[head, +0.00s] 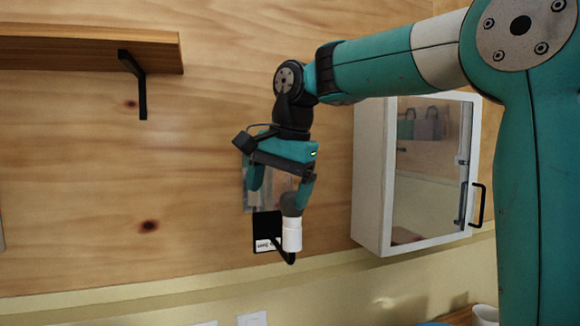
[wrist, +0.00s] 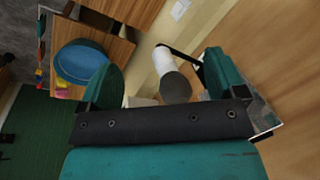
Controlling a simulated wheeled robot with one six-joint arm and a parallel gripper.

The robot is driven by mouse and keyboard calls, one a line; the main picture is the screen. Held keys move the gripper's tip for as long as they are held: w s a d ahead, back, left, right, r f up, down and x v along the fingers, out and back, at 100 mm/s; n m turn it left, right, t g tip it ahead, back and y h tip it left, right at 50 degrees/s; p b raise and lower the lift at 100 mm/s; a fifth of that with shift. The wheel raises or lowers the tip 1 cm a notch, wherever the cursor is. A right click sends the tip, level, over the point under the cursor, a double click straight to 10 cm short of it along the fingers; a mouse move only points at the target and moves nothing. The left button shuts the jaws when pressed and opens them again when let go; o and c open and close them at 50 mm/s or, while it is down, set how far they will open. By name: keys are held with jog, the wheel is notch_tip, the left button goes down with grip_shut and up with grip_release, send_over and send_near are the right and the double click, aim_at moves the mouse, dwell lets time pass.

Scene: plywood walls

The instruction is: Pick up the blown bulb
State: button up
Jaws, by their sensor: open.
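The blown bulb is a dark grey rounded bulb (head: 291,204) seated in a white cylindrical socket (head: 292,236). The socket is on a black wall bracket (head: 266,226) with a small white label, too small to read. My gripper (head: 281,188) is open just above the bulb, its right finger close to it; contact cannot be told. In the wrist view the bulb (wrist: 176,88) shows between the spread fingers of my gripper (wrist: 163,82), nearer the right one. The white socket (wrist: 163,60) shows beyond the bulb.
A white cabinet (head: 371,180) with a glass door and black handle is on the wall to the right. A wooden shelf (head: 85,50) is at upper left. A blue bowl (wrist: 82,60) stands on a wooden surface below. A picture hangs on the wall behind my gripper.

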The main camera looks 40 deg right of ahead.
jog(key=w+d+r+m+h+p, duration=0.1)
jog(key=w+d+r+m+p, duration=0.15)
jog(key=d+r+m, duration=0.7)
jog(key=n+b, duration=0.1)
jog(key=n, duration=0.1)
send_over(292, 214)
jog(key=d, duration=0.2)
jog(key=x, duration=0.3)
jog(key=s+x, duration=0.1)
jog(key=x, duration=0.2)
jog(key=s+x, duration=0.1)
jog(key=x, duration=0.2)
jog(key=shift+a+f, duration=0.25)
jog(key=shift+f, duration=0.2)
jog(key=shift+w+d+p+x, duration=0.15)
jog(key=shift+p+x, duration=0.4)
jog(key=shift+x, duration=0.9)
jog(key=shift+w+d+p+x, duration=0.15)
jog(key=shift+p+x, duration=0.35)
jog(key=shift+x, duration=0.95)
jog(key=shift+a+r, duration=0.1)
jog(key=c, duration=1)
